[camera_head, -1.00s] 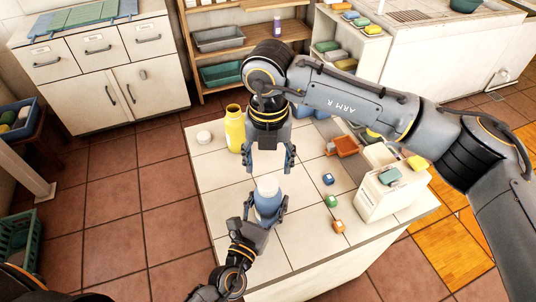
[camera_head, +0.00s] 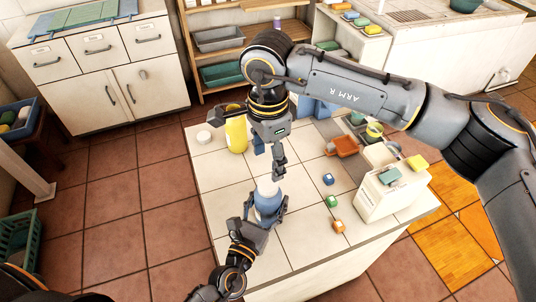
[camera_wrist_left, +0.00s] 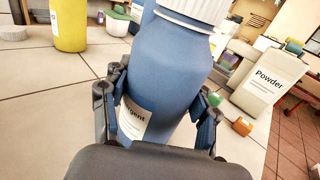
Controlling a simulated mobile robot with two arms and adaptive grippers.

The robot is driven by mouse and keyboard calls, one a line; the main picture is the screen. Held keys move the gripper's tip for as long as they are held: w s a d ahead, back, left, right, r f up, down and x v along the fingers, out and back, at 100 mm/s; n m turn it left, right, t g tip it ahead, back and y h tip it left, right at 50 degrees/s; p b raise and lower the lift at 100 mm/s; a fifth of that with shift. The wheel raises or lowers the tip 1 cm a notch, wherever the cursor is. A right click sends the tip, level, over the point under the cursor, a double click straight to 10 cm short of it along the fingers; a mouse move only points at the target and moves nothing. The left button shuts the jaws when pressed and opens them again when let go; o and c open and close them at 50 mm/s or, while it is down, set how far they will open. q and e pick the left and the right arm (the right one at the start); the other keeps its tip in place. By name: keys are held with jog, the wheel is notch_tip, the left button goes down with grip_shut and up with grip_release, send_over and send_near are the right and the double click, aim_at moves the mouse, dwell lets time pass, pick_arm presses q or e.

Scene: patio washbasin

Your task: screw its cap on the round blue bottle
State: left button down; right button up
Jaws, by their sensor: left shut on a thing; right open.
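The round blue bottle (camera_head: 267,206) stands upright near the middle of the tiled worktop. My left gripper (camera_head: 266,212) is shut around its body; the left wrist view shows the fingers on both sides of the bottle (camera_wrist_left: 158,72). A white ribbed cap (camera_head: 267,187) sits at the bottle's top, and its lower part shows in the left wrist view (camera_wrist_left: 195,10). I cannot tell how tight it is. My right gripper (camera_head: 279,172) is open, pointing down just above the cap and seen nearly edge-on. Its far finger is partly hidden.
A yellow bottle (camera_head: 236,136) and a round white lid (camera_head: 203,137) stand at the worktop's back left. Small blue, green and orange blocks lie to the right of the blue bottle. A white powder container (camera_head: 383,196) stands at the right. The worktop's front left is clear.

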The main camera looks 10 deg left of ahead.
aim_at(268, 182)
jog(key=n, duration=0.3)
jog(key=shift+r, duration=0.1)
jog(key=shift+f, duration=4)
